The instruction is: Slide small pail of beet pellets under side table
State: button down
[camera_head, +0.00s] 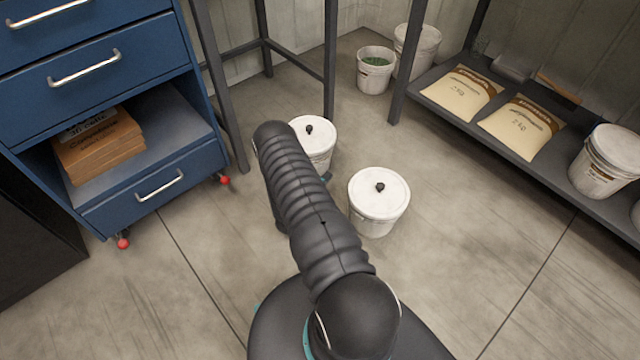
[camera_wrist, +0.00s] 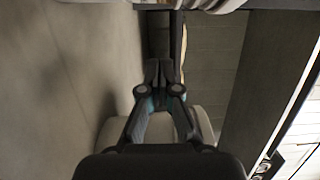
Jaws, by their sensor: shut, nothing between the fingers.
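Two small white lidded pails stand on the floor. One pail (camera_head: 316,146) is close to a dark leg of the side table (camera_head: 329,60), partly hidden by my arm. The other pail (camera_head: 379,200) stands nearer, right of my arm. I cannot read which holds beet pellets. The table is a dark open metal frame; its top is out of view. My gripper (camera_wrist: 159,72) is shut and empty in the wrist view. A pale rounded thing (camera_wrist: 160,128), perhaps a pail, shows behind the fingers. In the head view my arm hides most of the gripper.
A blue drawer cabinet (camera_head: 100,80) on red-wheeled casters stands left. An open pail of green contents (camera_head: 375,72) and another white pail (camera_head: 428,45) stand at the back. A low dark shelf (camera_head: 460,122) at right holds bags and pails. The floor at front right is clear.

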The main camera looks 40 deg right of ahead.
aim_at(325, 165)
jog(key=w+d, duration=0.2)
jog(key=w, duration=0.1)
jog(key=w+d, duration=0.1)
jog(key=w, duration=0.1)
jog(key=shift+w+d, duration=0.1)
jog(key=shift+d, duration=0.25)
jog(key=shift+w, duration=0.1)
